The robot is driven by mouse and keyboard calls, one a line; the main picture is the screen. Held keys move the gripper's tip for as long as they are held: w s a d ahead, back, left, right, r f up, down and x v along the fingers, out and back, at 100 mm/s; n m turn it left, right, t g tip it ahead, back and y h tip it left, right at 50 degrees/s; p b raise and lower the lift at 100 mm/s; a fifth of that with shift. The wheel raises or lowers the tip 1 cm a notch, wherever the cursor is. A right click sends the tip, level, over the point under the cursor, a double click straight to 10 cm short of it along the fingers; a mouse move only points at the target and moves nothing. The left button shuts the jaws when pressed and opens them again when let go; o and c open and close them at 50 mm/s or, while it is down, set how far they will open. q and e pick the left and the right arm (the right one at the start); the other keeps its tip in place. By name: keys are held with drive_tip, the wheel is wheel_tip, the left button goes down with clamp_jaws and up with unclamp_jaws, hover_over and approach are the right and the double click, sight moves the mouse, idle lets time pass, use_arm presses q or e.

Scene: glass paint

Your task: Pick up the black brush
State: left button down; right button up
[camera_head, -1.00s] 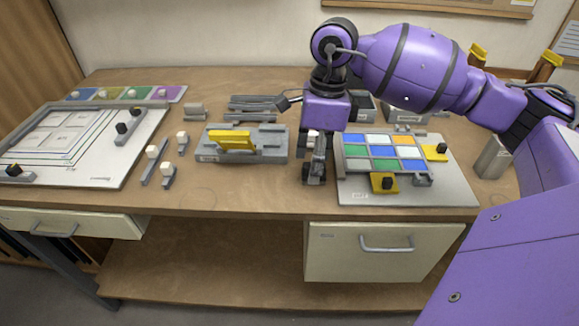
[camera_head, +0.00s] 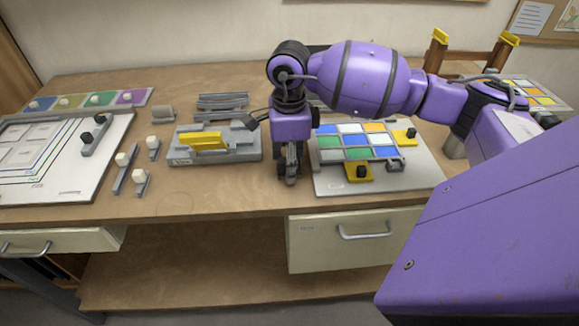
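My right arm reaches in from the right, and its gripper (camera_head: 289,172) points down at the bench. It is between the grey fixture with a yellow handle (camera_head: 203,141) and the tray of coloured tiles (camera_head: 330,185). The fingers look close together, but I cannot tell whether they are shut or hold anything. I cannot make out a black brush for certain; the arm hides part of the bench behind it. My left gripper is not in view.
Grey bars with white knobs (camera_head: 122,170) lie left of the fixture, beside a white framed board (camera_head: 70,185). Grey racks (camera_head: 222,102) stand at the back. Yellow blocks with black knobs (camera_head: 360,172) sit on the tile tray.

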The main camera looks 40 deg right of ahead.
drive_tip(key=shift+c, duration=0.5)
drive_tip(key=c, duration=1.1)
drive_tip(key=shift+c, duration=0.2)
drive_tip(key=shift+w+r, duration=0.1)
drive_tip(key=shift+r, duration=0.35)
wheel_tip(320, 180, up, 2)
drive_tip(key=shift+r, duration=0.2)
drive_tip(key=s+a+r+b, duration=0.1)
drive_tip(key=s+a+r, duration=0.8)
drive_tip(key=s, duration=0.2)
drive_tip(key=shift+r, duration=0.35)
